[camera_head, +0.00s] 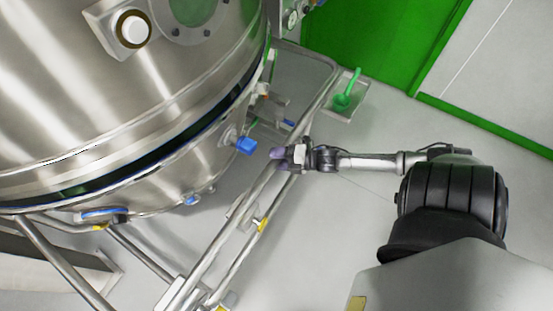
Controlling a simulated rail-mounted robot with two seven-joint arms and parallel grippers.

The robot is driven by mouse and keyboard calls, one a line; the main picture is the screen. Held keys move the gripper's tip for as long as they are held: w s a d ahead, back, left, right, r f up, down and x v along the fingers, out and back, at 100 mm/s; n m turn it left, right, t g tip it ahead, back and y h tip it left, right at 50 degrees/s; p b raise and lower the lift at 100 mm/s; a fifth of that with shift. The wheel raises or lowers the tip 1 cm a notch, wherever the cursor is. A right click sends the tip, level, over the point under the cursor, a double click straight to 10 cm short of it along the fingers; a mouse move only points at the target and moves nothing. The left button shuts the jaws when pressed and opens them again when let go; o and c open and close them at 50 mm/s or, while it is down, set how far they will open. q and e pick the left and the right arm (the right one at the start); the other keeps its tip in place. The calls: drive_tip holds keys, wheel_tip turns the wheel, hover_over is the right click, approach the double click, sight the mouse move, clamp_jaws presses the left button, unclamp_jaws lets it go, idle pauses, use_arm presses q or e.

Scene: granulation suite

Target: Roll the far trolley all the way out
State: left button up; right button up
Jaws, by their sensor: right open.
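A tubular steel trolley frame (224,233) runs diagonally beside and under a large polished steel vessel (120,110). It carries small yellow markings on its lower rails. My right arm reaches in from the right, and its gripper (281,158) is at the frame's upper side rail, with the jaws open. The fingertips overlap the rail in the picture; I cannot tell whether they touch it or straddle it. Only this one trolley frame shows clearly, and its wheels are hard to make out. My left gripper is not in view.
A blue cap (246,146) sticks out from the vessel close to my right gripper. A green handle (346,92) stands on a small floor plate beyond the frame. A green door (385,40) is at the back. Pale floor (310,240) is clear right of the frame.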

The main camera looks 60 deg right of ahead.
drive_tip(key=shift+w+a, duration=0.1)
drive_tip(key=shift+w, duration=0.1)
clamp_jaws()
idle(0.6)
